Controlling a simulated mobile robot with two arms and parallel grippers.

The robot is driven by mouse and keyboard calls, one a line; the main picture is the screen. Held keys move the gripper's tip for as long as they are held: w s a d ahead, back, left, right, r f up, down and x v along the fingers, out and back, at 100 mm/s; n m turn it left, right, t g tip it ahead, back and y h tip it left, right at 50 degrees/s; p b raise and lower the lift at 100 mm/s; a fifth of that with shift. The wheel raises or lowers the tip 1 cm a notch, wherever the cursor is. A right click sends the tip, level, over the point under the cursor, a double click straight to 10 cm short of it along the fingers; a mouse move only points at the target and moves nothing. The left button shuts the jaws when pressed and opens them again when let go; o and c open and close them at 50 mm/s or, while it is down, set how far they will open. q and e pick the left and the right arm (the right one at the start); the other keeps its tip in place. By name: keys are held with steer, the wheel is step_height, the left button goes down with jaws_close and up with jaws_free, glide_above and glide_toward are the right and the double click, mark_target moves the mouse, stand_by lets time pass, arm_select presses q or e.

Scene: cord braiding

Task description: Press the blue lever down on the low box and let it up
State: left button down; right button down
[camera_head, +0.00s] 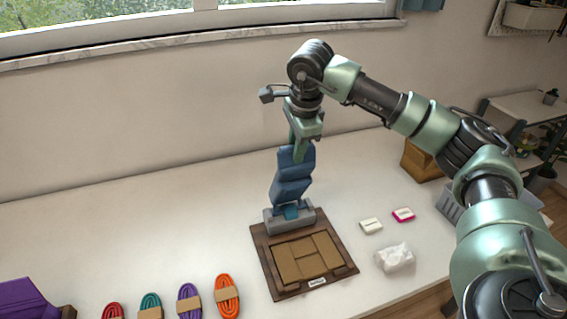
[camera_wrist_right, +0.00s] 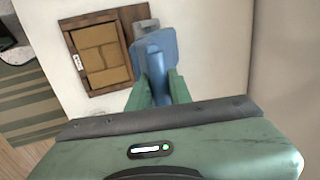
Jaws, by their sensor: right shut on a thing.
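The blue lever (camera_head: 291,183) stands upright above the low grey box (camera_head: 272,224) at the back edge of a brown framed board. Its lower end meets the box. My right gripper (camera_head: 300,153) comes down from above and is shut on the lever's upper part. In the right wrist view, the blue lever (camera_wrist_right: 155,62) lies between the two green fingers of the gripper (camera_wrist_right: 158,88), with the grey box (camera_wrist_right: 147,26) just beyond it. How far the lever is pressed cannot be told. My left gripper is not in view.
The brown board (camera_head: 265,262) holds tan panels. Orange (camera_head: 227,297), purple (camera_head: 189,302), teal and red cord bundles lie left of it. A white crumpled bag (camera_head: 395,258) and two small boxes (camera_head: 371,226) lie right. The white table's left middle is clear.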

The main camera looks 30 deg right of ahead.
steer(key=shift+s+f, duration=0.15)
steer(key=shift+s, duration=0.05)
steer(key=shift+s+a+f+b, duration=0.2)
steer(key=shift+s+b, duration=0.3)
steer(key=shift+s, duration=0.35)
steer(key=shift+s+a+f+b, duration=0.25)
steer(key=shift+s+b, duration=0.25)
steer(key=shift+s, duration=0.4)
steer(key=shift+s+a+f+b, duration=0.2)
steer(key=shift+s+b, duration=0.3)
steer(key=shift+s, duration=0.35)
